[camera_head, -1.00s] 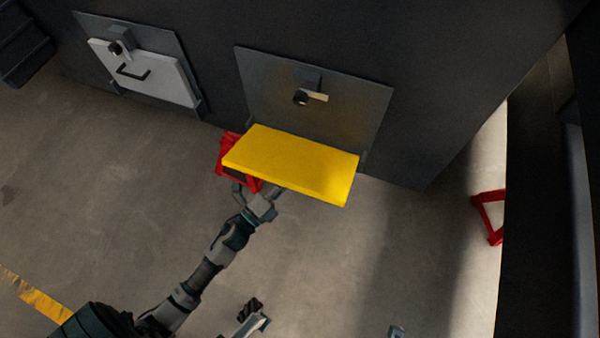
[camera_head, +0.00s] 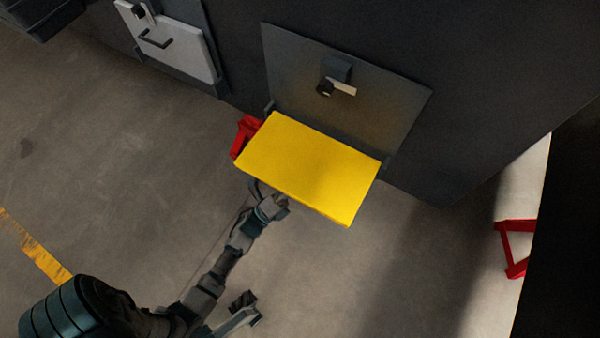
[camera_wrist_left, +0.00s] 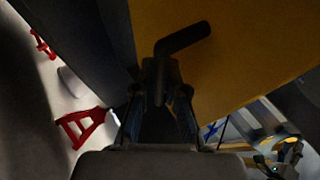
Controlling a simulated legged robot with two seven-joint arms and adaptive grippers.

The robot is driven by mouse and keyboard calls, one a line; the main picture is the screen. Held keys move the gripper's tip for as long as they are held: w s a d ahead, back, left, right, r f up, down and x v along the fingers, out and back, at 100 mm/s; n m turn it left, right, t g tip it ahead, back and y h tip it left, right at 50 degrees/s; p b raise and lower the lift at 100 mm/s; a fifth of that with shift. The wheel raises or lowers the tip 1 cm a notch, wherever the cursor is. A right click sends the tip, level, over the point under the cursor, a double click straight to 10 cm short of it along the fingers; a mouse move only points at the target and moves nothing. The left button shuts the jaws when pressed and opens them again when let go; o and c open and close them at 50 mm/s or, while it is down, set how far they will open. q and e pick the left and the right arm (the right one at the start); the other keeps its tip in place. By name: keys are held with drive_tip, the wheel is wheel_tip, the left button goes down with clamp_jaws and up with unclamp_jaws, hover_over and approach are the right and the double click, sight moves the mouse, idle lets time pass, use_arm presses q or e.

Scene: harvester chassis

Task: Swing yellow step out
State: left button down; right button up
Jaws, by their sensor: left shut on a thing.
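The yellow step (camera_head: 310,165) sticks out from its dark grey back panel (camera_head: 385,110) in the head view, its broad flat face seen from above. My left gripper (camera_head: 275,205) is at the step's outer edge, its fingertips partly hidden beneath it. In the left wrist view, the left gripper (camera_wrist_left: 165,95) is shut on the dark bent handle (camera_wrist_left: 185,40) on the underside of the yellow step (camera_wrist_left: 235,50).
A latch (camera_head: 335,85) sits on the panel above the step. A white panel with a dark handle (camera_head: 170,45) is on the wall to the left. Red stands (camera_head: 245,135) (camera_head: 515,250) are on the floor beside the chassis. Open floor lies in front.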

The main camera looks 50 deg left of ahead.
use_arm(q)
drive_tip(key=shift+f, duration=0.35)
drive_tip(key=c, duration=1.3)
unclamp_jaws()
drive_tip(key=shift+o, duration=0.5)
drive_tip(key=shift+a, duration=0.1)
drive_tip(key=shift+s+f, duration=0.15)
drive_tip(key=shift+s, duration=0.15)
drive_tip(key=v, duration=1.1)
drive_tip(key=shift+s, duration=0.2)
